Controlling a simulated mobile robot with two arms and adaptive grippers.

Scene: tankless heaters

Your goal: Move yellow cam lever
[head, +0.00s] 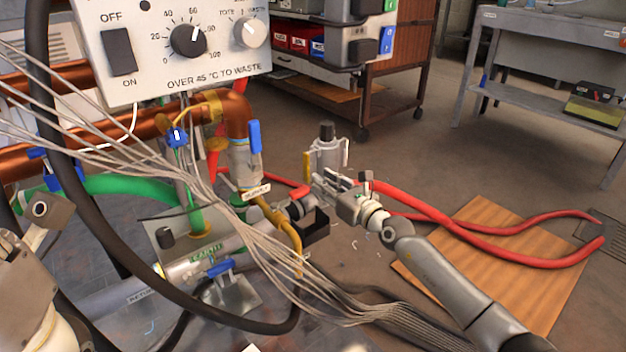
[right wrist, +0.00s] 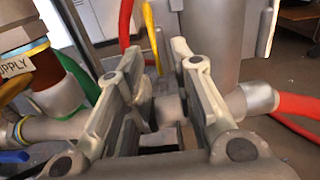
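The yellow cam lever (head: 306,166) stands upright on the left side of a grey cylindrical fitting (head: 327,150), low near the floor. In the right wrist view the yellow cam lever (right wrist: 151,36) hangs down just beyond my fingers, its lower end seen between the tips. My right gripper (head: 328,184) reaches in from the lower right and is in front of the fitting. Its two fingers (right wrist: 155,65) are apart with nothing clearly held between them. Whether a finger touches the lever cannot be told. Of my left arm only grey parts show at the left edge; its fingertips are not clear.
A control box (head: 170,45) hangs at the upper left. Loose grey cables (head: 235,222) and a black hose (head: 215,315) cross left of my right gripper. Red hoses (head: 480,240) run over a wooden board (head: 500,255) to the right. A copper pipe (head: 235,115) stands behind the cables.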

